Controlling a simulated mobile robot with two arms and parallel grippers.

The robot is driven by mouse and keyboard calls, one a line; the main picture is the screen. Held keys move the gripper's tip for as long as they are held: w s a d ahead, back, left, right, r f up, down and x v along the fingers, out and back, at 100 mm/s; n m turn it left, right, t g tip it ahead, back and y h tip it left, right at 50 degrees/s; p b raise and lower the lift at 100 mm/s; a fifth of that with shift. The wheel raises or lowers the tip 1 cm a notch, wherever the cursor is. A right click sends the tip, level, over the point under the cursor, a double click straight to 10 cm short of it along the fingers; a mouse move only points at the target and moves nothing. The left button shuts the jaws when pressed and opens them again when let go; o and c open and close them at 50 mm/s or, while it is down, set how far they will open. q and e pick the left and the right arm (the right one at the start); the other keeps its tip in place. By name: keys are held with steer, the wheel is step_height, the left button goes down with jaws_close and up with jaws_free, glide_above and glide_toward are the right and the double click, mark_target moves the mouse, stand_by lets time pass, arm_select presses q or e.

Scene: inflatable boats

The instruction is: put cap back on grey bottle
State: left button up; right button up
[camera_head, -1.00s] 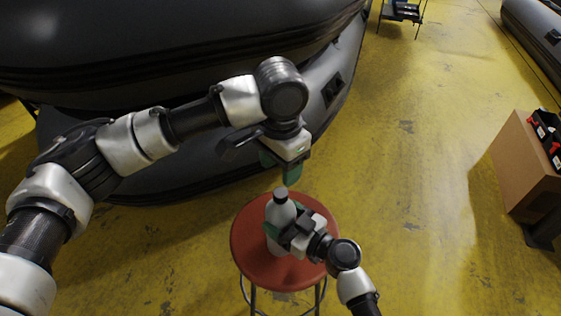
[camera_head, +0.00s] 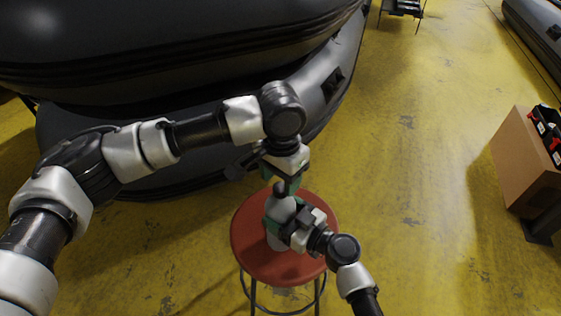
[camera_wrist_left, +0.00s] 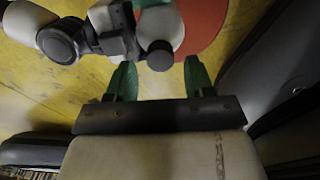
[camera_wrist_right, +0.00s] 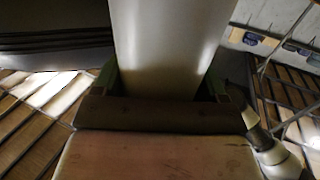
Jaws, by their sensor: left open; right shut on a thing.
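The pale grey bottle (camera_head: 280,210) stands upright on the round red stool (camera_head: 262,262). Its dark cap (camera_head: 280,188) sits at the top of the neck; I cannot tell whether it is screwed tight. My right gripper (camera_head: 279,226) is shut around the bottle's body, which fills the space between its fingers in the right wrist view (camera_wrist_right: 168,45). My left gripper (camera_head: 284,186) is open above the bottle, pointing down. In the left wrist view the cap (camera_wrist_left: 160,56) lies between the lines of the two green fingers, apart from both.
Large dark inflatable boats (camera_head: 150,60) fill the left and back, close behind my left arm. A cardboard box (camera_head: 522,160) with black and red items stands at the right. The yellow floor (camera_head: 420,200) right of the stool is clear.

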arm_select(q)
steer(key=shift+f, duration=1.2)
steer(key=c, duration=0.9)
steer(key=o, duration=1)
steer(key=shift+o, duration=0.2)
steer(key=shift+r, duration=0.15)
step_height(320, 180, up, 12)
